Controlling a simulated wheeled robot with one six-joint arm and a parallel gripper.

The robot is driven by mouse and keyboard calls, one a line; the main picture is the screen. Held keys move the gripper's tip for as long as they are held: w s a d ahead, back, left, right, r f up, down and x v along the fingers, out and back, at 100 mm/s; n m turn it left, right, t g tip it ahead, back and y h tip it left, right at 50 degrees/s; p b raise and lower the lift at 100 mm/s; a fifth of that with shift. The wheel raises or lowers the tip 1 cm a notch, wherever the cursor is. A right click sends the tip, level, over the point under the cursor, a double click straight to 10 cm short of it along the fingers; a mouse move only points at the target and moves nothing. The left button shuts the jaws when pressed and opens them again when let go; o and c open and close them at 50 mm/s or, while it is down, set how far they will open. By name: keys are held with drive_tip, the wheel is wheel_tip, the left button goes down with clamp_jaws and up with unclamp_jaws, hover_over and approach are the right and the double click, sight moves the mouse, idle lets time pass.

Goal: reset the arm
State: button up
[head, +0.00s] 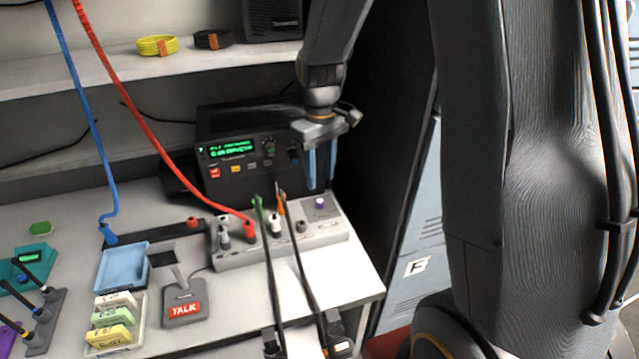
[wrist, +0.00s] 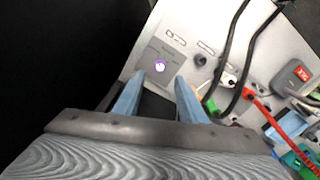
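My gripper (head: 322,165) hangs from my arm in front of the right end of the black radio (head: 225,176), above the right part of the grey panel (head: 335,232). Its two blue fingers point down. In the wrist view my gripper (wrist: 158,92) shows its fingers apart with nothing between them. The purple knob (wrist: 160,66) on the panel lies just beyond the fingertips. It also shows in the head view (head: 320,203), below the gripper. The fingers appear clear of the panel.
Red (head: 150,135) and blue (head: 85,110) cables run down to the bench. A TALK microphone (head: 184,308), a blue tray (head: 122,266) and labelled blocks (head: 112,318) stand left. Black cables (head: 300,270) cross the bench front. A shelf (head: 120,68) is above. The bench's right corner is bare.

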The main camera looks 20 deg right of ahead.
drive_tip(key=shift+r, duration=0.1)
idle(0.3)
drive_tip(key=shift+s, duration=0.15)
drive_tip(key=s+r+m+t, duration=0.1)
drive_tip(key=s+m, duration=0.3)
drive_tip(key=s, duration=1.2)
drive_tip(key=shift+s+a+m, duration=0.15)
drive_tip(key=shift+m, duration=0.15)
